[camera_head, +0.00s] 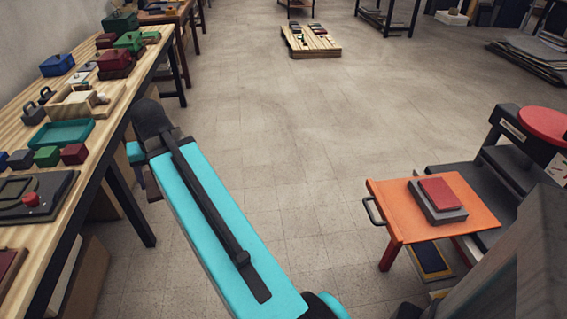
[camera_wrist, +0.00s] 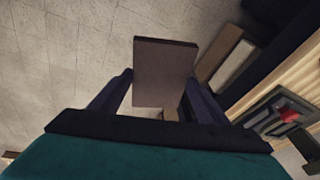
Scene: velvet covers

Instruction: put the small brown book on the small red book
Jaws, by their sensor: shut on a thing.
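A small brown book (camera_wrist: 165,70) is between the fingers of my gripper (camera_wrist: 158,100) in the wrist view. The gripper is shut on it, and the book is held clear of the floor beside the wooden workbench. A small red book (camera_head: 440,193) lies flat on a larger grey book (camera_head: 420,207) on the orange table (camera_head: 391,220) at the right. My gripper is far to the left of that table.
The wooden workbench (camera_head: 100,128) along the left holds several boxes, padlocks and blocks. Open floor (camera_head: 290,150) lies between it and the orange table. A low wooden pallet (camera_head: 312,47) stands at the back. A dark stepped unit (camera_head: 470,180) stands behind the orange table.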

